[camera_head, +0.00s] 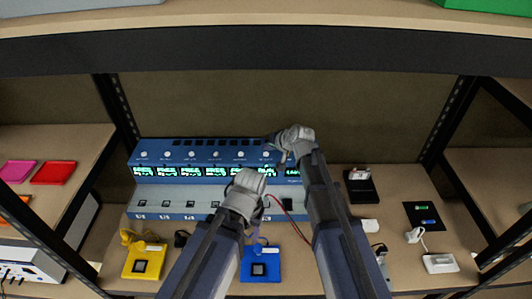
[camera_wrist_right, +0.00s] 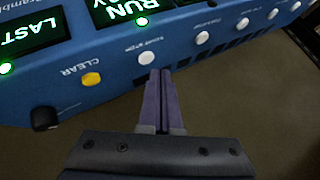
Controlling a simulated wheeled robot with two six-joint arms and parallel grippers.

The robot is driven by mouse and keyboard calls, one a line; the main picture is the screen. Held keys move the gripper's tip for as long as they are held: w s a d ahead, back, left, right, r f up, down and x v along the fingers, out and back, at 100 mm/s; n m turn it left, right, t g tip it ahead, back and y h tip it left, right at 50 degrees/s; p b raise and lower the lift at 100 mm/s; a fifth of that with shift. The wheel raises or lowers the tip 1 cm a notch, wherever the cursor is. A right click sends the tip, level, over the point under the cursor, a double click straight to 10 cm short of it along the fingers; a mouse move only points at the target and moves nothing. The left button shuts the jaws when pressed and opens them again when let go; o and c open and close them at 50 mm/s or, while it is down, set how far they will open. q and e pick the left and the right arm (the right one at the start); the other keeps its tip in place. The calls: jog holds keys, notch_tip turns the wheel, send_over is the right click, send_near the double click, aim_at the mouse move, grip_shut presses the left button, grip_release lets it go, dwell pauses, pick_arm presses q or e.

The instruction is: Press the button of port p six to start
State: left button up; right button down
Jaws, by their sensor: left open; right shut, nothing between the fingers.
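A long blue device (camera_head: 209,155) with a row of green-lit displays and round white buttons stands at the back of the bench. In the right wrist view, one white button (camera_wrist_right: 147,58) sits just beyond the fingertips, beside a display reading RUN (camera_wrist_right: 128,8). My right gripper (camera_wrist_right: 160,78) is shut and empty, its purple fingertips right by that button; contact cannot be told. In the head view, the right gripper (camera_head: 284,156) is at the device's right end, partly hiding it. My left gripper (camera_head: 257,240) is open, in front of the device above a blue pad.
A blue pad (camera_head: 248,274) and a yellow pad (camera_head: 143,262) lie in front. A yellow button (camera_wrist_right: 91,79) marked CLEAR and a black knob (camera_wrist_right: 44,118) are near the right fingers. A black holder (camera_head: 362,188) stands at right. A shelf edge (camera_head: 220,50) runs above.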

notch_tip(320, 180, up, 6)
jog(key=p, duration=0.5)
jog(key=shift+f, duration=0.15)
jog(key=shift+s, duration=0.15)
dwell(0.3)
jog(key=s+d+f+n+g+h, duration=0.2)
jog(key=s, duration=0.8)
jog(key=s+d+f+n+g+h, duration=0.1)
jog(key=s+f+g+h, duration=0.1)
jog(key=s, duration=0.7)
jog(key=s+d+f+n+g+h, duration=0.2)
jog(key=s+g, duration=0.1)
jog(key=s, duration=0.7)
jog(key=shift+s+d+f+n+g+h, duration=0.3)
jog(key=shift+g+h, duration=0.1)
